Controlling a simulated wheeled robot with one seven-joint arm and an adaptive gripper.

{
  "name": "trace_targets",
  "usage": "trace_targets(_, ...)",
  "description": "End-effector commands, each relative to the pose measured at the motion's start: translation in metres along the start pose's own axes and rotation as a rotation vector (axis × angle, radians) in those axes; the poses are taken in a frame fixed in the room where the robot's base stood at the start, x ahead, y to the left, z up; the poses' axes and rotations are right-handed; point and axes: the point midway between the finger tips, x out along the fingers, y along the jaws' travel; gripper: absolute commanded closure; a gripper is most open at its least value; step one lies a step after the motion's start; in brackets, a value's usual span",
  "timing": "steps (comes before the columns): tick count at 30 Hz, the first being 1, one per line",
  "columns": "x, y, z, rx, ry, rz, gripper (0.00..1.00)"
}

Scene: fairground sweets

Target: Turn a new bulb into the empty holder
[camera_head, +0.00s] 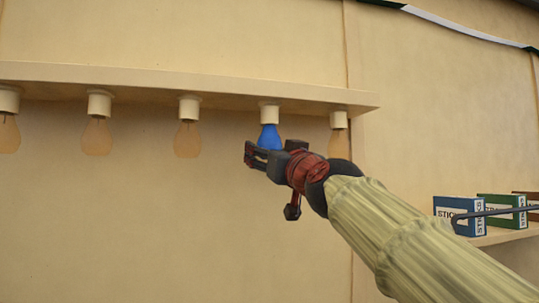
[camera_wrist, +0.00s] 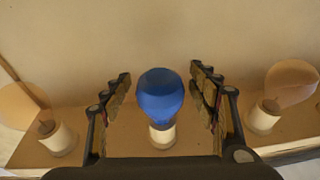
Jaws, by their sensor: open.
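A blue bulb (camera_head: 269,137) hangs upright under a white holder (camera_head: 269,114), the fourth from the left on the shelf's underside. In the wrist view the blue bulb (camera_wrist: 159,95) is between my fingers, with its white holder (camera_wrist: 162,136) just below it in the picture. My gripper (camera_head: 262,154) is at the lower part of the bulb. In the wrist view my gripper (camera_wrist: 160,92) is open, with a gap on each side of the bulb. The bulb's neck meets the holder; I cannot tell how firmly it is seated.
Clear amber bulbs hang in the neighbouring holders, one on the left (camera_head: 188,139) and one on the right (camera_head: 339,143), close to my gripper. The shelf (camera_head: 200,83) runs above. Boxes (camera_head: 458,212) stand on a low shelf at right. The wall below the bulbs is clear.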

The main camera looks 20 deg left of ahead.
Motion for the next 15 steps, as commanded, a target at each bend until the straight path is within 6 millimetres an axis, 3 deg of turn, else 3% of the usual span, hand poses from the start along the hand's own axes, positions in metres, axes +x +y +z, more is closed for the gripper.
trace_targets(15, -0.0071, -0.0002, -0.0011, -0.001, 0.001, 0.000, 0.36)
